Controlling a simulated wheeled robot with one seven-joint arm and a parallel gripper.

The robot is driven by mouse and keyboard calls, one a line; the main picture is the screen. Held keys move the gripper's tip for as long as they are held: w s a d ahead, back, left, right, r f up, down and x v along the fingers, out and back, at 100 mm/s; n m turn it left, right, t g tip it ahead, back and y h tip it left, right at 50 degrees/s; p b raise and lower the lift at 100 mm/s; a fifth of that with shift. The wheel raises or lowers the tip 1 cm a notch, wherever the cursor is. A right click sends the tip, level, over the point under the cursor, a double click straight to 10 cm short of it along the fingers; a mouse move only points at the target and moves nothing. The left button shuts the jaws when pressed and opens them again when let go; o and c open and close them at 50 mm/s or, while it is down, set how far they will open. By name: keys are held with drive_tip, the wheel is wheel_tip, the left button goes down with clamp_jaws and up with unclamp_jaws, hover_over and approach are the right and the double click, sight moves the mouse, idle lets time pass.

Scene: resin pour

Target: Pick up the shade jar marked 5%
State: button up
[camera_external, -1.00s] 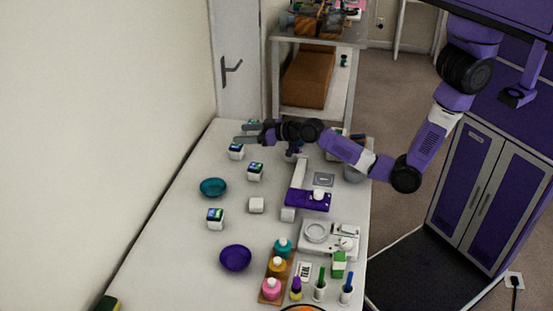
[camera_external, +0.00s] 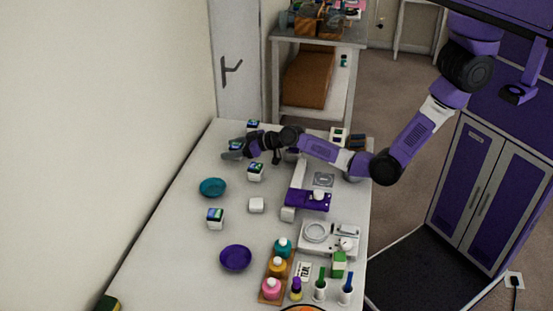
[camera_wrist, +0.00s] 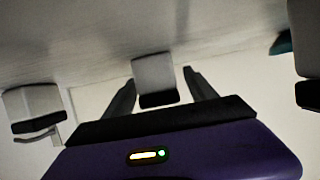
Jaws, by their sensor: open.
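Several small white shade jars with dark, coloured label faces stand on the table; I cannot read a 5% mark on any of them. One jar (camera_external: 235,145) is partly hidden by my gripper (camera_external: 233,152). In the wrist view a white jar (camera_wrist: 153,72) with a dark lower edge sits between the two open fingers of my gripper (camera_wrist: 158,84), near the tips. No clear contact shows. Other jars stand behind my gripper (camera_external: 253,125), to its right (camera_external: 255,172) and nearer the camera (camera_external: 215,218).
A purple-and-white device (camera_external: 307,200), a scale (camera_external: 316,234) and colour bottles (camera_external: 271,288) occupy the right side. In the wrist view, jars flank both sides (camera_wrist: 32,103).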

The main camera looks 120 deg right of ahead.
drive_tip(key=shift+w+d+f, duration=0.1)
drive_tip(key=shift+w+d, duration=0.1)
drive_tip(key=c, duration=1.3)
clamp_jaws()
